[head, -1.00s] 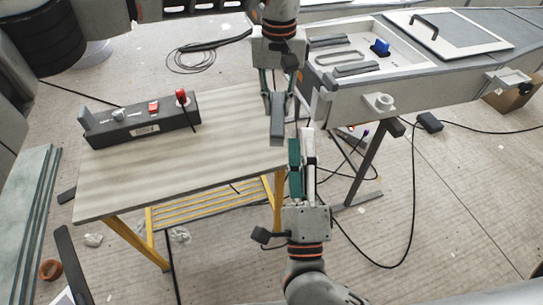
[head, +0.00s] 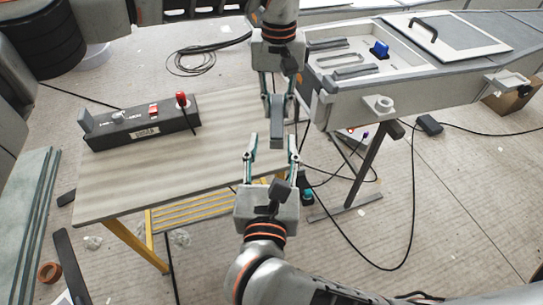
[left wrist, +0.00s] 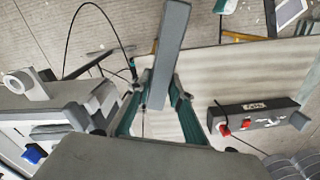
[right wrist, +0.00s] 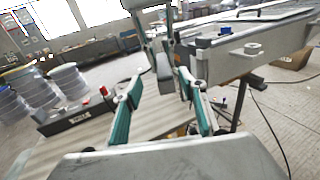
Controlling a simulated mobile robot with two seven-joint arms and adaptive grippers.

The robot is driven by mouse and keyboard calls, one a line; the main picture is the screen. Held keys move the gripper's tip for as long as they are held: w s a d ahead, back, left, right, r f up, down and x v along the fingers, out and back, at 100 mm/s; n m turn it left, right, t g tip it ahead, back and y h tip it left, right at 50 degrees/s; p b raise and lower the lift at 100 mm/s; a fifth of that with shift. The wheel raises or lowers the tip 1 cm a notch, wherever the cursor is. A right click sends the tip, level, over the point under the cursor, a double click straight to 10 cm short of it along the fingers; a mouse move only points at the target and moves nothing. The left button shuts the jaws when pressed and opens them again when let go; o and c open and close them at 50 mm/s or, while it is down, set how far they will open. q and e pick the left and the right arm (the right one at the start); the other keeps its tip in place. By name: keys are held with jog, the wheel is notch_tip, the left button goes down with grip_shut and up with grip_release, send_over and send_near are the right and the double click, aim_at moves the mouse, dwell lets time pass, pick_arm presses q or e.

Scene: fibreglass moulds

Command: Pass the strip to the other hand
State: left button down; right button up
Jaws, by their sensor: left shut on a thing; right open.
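The strip is a dark grey bar (head: 277,128), held by my left gripper (head: 276,98), which comes down from the top in the head view. In the left wrist view the strip (left wrist: 168,50) sticks out beyond the fingers, which are shut on it. My right gripper (head: 271,155) is below it in the head view, open and empty. Its fingers stand wide apart with the strip's free end just above and between them. In the right wrist view the strip (right wrist: 164,72) shows ahead, between the open fingers (right wrist: 161,95); contact cannot be told.
A wooden-topped table (head: 150,190) with yellow legs lies below and left. On it sits a black box (head: 140,122) with a red knob. At the right is a grey bench (head: 420,85) with a tray of grey strips and a blue object. Cables lie on the floor.

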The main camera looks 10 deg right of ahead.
aim_at(275, 119)
jog(key=w, duration=0.2)
jog(key=w+d, duration=0.1)
jog(key=w, duration=0.5)
jog(key=shift+w+d+f, duration=0.2)
grip_shut()
pick_arm(q)
jog(key=c, duration=1.7)
grip_release()
